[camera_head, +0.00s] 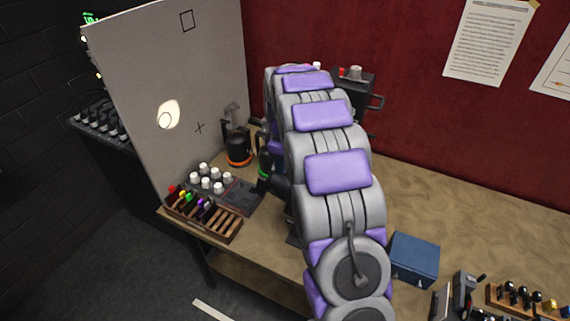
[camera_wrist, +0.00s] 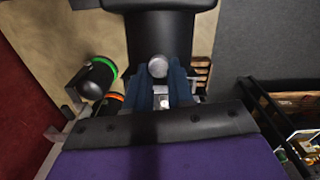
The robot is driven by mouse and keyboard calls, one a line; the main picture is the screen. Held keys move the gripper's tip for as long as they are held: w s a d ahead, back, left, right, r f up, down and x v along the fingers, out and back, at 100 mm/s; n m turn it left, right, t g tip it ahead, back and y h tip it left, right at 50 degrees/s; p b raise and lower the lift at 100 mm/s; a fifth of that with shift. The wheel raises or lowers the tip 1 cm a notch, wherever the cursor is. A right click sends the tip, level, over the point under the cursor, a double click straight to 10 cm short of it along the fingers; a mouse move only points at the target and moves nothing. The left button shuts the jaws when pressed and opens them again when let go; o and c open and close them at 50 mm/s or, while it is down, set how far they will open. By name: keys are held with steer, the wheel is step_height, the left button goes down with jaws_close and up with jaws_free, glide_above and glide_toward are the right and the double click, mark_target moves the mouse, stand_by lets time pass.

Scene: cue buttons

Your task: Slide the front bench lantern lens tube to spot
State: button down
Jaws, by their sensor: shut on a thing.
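In the wrist view my gripper (camera_wrist: 160,88) has its two blue fingers closed around a small round grey knob (camera_wrist: 157,67). The knob sits against a large black body at the top of the view, which I cannot identify for sure as the lantern's lens tube. A black lantern with a green ring (camera_wrist: 97,77) and one with an orange ring (camera_wrist: 112,101) stand to the left. In the head view the orange-ringed lantern (camera_head: 238,147) stands on the bench facing the pale board (camera_head: 205,75). A bright light patch (camera_head: 171,110) lies on the board, overlapping a drawn circle. My arm hides my gripper there.
The board also has a drawn square (camera_head: 187,20) and cross (camera_head: 199,128). White-topped pieces (camera_head: 207,180) and a wooden rack (camera_head: 215,223) occupy the bench's left end. A blue box (camera_head: 413,259) sits right of my arm. Bench surface (camera_head: 465,220) behind it is clear.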

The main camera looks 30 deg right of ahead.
steer(key=c, duration=1)
jaws_free()
steer(key=shift+o, duration=0.2)
step_height(320, 180, up, 17)
steer(key=shift+r, duration=0.15)
steer(key=s+a+f+m+b, duration=0.1)
steer(key=s+a+f+b, duration=0.15)
steer(key=s, duration=0.35)
steer(key=s+a+f+m+g+b, duration=0.1)
steer(key=s+a+f+m+b, duration=0.1)
steer(key=s+a, duration=0.3)
steer(key=s+a+f+m+b, duration=0.1)
steer(key=s+a+f+b, duration=0.1)
steer(key=s, duration=0.5)
steer(key=s+a+f+m+b, duration=0.2)
steer(key=s+f, duration=0.5)
steer(key=s, duration=0.5)
steer(key=s+a+f+m+g+b, duration=0.1)
steer(key=s+a+f+m+b, duration=0.2)
steer(key=s+f, duration=0.5)
steer(key=s+b, duration=0.1)
steer(key=s, duration=0.3)
steer(key=shift+a+f+b, duration=0.15)
steer(key=shift+f+b, duration=0.05)
steer(key=shift+b, duration=0.15)
